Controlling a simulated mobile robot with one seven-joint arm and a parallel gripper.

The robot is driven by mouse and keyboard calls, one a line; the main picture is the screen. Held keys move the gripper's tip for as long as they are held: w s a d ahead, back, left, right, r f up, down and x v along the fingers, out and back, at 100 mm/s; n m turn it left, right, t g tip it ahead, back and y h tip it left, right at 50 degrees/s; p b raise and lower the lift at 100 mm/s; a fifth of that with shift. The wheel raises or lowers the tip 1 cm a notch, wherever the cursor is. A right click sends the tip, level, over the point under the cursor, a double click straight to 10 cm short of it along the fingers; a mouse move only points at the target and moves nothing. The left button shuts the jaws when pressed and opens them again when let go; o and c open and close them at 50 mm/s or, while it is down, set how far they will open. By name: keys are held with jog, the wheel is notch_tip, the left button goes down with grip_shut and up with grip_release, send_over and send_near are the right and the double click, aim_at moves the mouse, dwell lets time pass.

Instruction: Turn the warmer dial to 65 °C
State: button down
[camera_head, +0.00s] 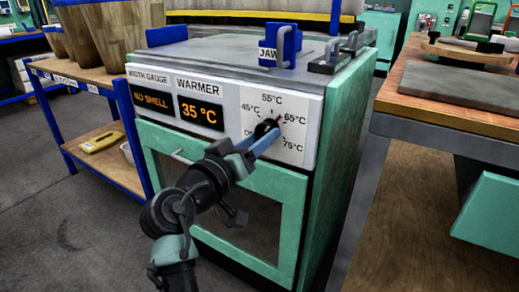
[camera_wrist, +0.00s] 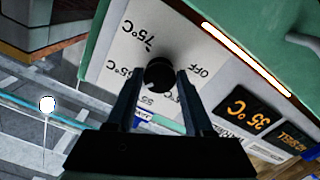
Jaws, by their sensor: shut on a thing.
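The warmer dial (camera_head: 267,129) is a small black knob on a white scale plate, marked 45, 55, 65 and 75 °C plus a partly hidden OFF label. The orange warmer display (camera_head: 200,112) reads 35 °C. My gripper (camera_head: 265,140) is at the panel, shut on the dial from the front. In the wrist view, the dial (camera_wrist: 158,74) sits between the tips of my two fingers. The fingers and arm hide its lower left side in the head view.
Beside it, the width gauge display (camera_head: 152,105) reads NO SHELL. A green-framed glass door (camera_head: 240,215) with a handle lies below the panel. A blue jaw block (camera_head: 281,50) stands on top. A wooden-topped bench (camera_head: 420,105) stands close on the right, a blue-framed shelf (camera_head: 75,70) on the left.

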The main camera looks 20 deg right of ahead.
jog(key=m+b, duration=0.3)
jog(key=m, duration=0.1)
jog(key=shift+a+f+m, duration=0.1)
jog(key=shift+m, duration=0.3)
dwell(0.4)
jog(key=shift+c, duration=1.5)
grip_release()
jog(key=p+v, duration=0.5)
jog(key=v, duration=0.8)
